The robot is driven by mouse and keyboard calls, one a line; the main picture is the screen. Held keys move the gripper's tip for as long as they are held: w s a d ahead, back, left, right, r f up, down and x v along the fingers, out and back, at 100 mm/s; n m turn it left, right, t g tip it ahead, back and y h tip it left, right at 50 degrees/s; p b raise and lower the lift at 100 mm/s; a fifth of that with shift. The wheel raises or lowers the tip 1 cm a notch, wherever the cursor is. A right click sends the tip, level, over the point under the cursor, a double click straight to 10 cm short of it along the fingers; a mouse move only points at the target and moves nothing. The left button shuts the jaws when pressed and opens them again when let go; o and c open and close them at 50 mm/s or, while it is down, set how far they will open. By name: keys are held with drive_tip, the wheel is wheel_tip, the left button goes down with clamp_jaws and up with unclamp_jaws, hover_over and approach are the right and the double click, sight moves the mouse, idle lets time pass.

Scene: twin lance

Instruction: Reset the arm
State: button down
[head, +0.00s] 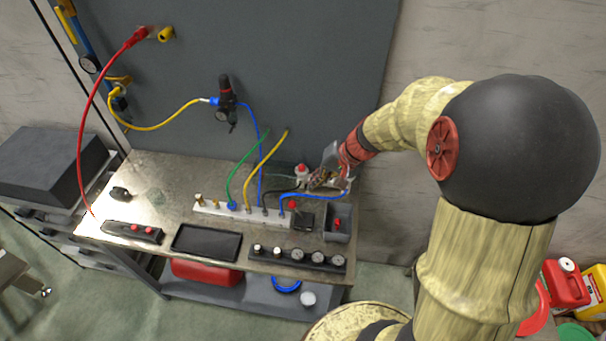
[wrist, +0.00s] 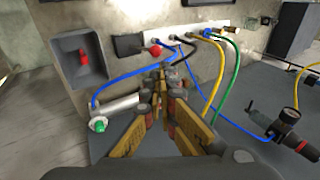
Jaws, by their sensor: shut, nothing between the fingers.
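My arm reaches in from the right in the head view, and my gripper (head: 319,180) is over the back right of the workbench (head: 165,180). In the wrist view the fingers of my gripper (wrist: 166,78) are together at the tips, with nothing held. The white manifold block (head: 220,210) with blue, green and yellow hoses is left of and in front of the gripper in the head view. The manifold also shows beyond the fingertips in the wrist view (wrist: 180,38). I cannot tell whether the fingers touch the blue hose (wrist: 125,75) close by them.
A grey bin (head: 338,238) with a red item stands at the bench's right end. A silver cylinder with a green end (wrist: 100,124) lies beside the fingers. A regulator (head: 226,100) hangs on the dark back panel (head: 320,70). A black tray (head: 207,243) lies in front.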

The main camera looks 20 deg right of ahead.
drive_tip(key=shift+s+r, duration=0.1)
drive_tip(key=s+a+r+n+h+b, duration=0.1)
drive_tip(key=s+a+n+b, duration=0.1)
drive_tip(key=s, duration=0.4)
drive_tip(key=s+a+r+n+h+b, duration=0.1)
drive_tip(key=s+a+r+n+b, duration=0.1)
drive_tip(key=s+b, duration=0.4)
drive_tip(key=s+a+r+n+t+h+b, duration=0.1)
drive_tip(key=s+a+r+n+b, duration=0.1)
drive_tip(key=s, duration=0.5)
drive_tip(key=a+n+b, duration=0.1)
drive_tip(key=a+b, duration=0.1)
drive_tip(key=shift+a+h, duration=0.35)
drive_tip(key=shift+h, duration=0.05)
